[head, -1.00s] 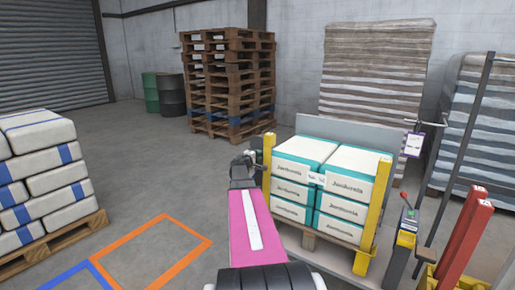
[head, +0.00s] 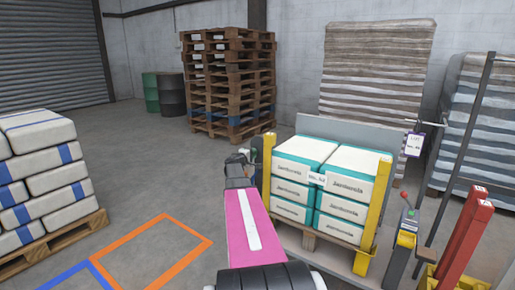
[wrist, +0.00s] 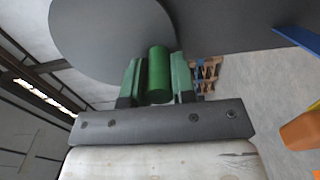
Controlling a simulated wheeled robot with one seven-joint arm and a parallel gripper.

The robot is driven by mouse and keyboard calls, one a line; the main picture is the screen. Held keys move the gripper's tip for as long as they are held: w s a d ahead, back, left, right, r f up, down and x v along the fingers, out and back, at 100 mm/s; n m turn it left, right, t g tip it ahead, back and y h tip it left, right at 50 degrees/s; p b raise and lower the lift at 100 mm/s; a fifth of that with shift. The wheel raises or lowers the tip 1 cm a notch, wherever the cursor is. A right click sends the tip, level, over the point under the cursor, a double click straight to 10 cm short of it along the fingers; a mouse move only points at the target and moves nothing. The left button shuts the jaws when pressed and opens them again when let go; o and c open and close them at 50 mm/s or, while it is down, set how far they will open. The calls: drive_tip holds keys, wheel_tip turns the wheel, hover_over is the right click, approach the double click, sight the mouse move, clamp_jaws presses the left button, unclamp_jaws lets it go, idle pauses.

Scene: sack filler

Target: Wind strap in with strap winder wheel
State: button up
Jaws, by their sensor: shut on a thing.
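The strap winder wheel shows as a large smooth grey disc (wrist: 105,35) in the wrist view. A green cylindrical handle (wrist: 158,72) stands out from it. My gripper (wrist: 157,62) has its two green fingers on either side of this handle and is shut on it. In the head view my gripper (head: 238,158) is at the end of my pink arm, beside the left yellow post of the sack stand. The wheel is mostly hidden there. I cannot make out the strap in either view.
White and teal sacks (head: 343,190) are stacked between yellow posts (head: 374,208). A red-knobbed lever box (head: 403,240) and red posts (head: 466,235) stand at right. Bagged sacks (head: 45,180) are on a pallet at left. The floor with an orange outline (head: 190,231) is clear.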

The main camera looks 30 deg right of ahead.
sight(253, 143)
drive_tip(key=shift+o, duration=0.4)
drive_tip(key=shift+w+a+r, duration=0.15)
drive_tip(key=shift+w+r, duration=0.1)
drive_tip(key=shift+r, duration=0.15)
drive_tip(key=shift+o, duration=0.2)
drive_tip(key=shift+s+r, duration=0.1)
drive_tip(key=o, duration=0.3)
drive_tip(key=shift+w+a+r, duration=0.1)
drive_tip(key=shift+w+r, duration=0.3)
drive_tip(key=shift+r, duration=0.25)
drive_tip(key=c, duration=0.4)
drive_tip(key=shift+w+a+r, duration=0.1)
drive_tip(key=shift+w+r, duration=0.05)
drive_tip(key=shift+r, duration=0.4)
drive_tip(key=shift+w+r, duration=0.15)
drive_tip(key=shift+r, duration=0.35)
